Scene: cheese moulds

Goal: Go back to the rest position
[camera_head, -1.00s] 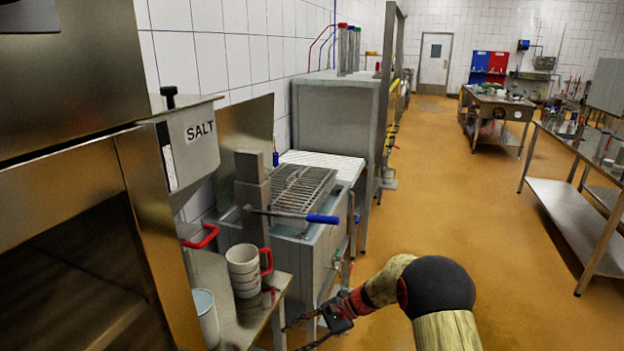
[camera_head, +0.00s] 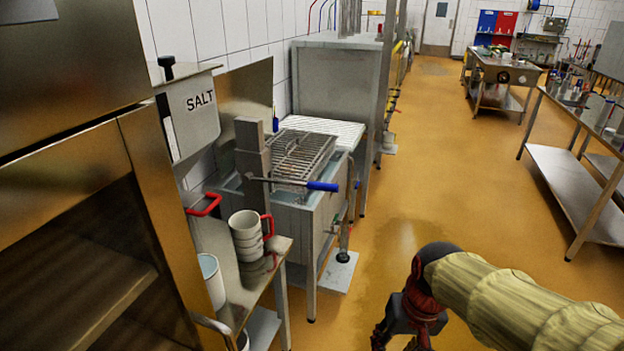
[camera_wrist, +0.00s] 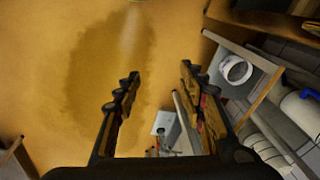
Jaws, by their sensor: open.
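My gripper (camera_head: 405,338) is at the bottom of the head view, right of the small metal table, with its fingertips cut off by the lower edge. In the wrist view my gripper (camera_wrist: 160,78) has its two fingers spread apart with nothing between them. Below and between them show the orange floor and a grey foot plate (camera_wrist: 166,124).
A grey brine basin (camera_head: 300,215) with a grate and a blue-handled tool (camera_head: 322,186) stands at centre left. A salt box (camera_head: 190,112) hangs at left. Steel tables (camera_head: 570,185) stand at right. The orange floor (camera_head: 440,190) between is clear.

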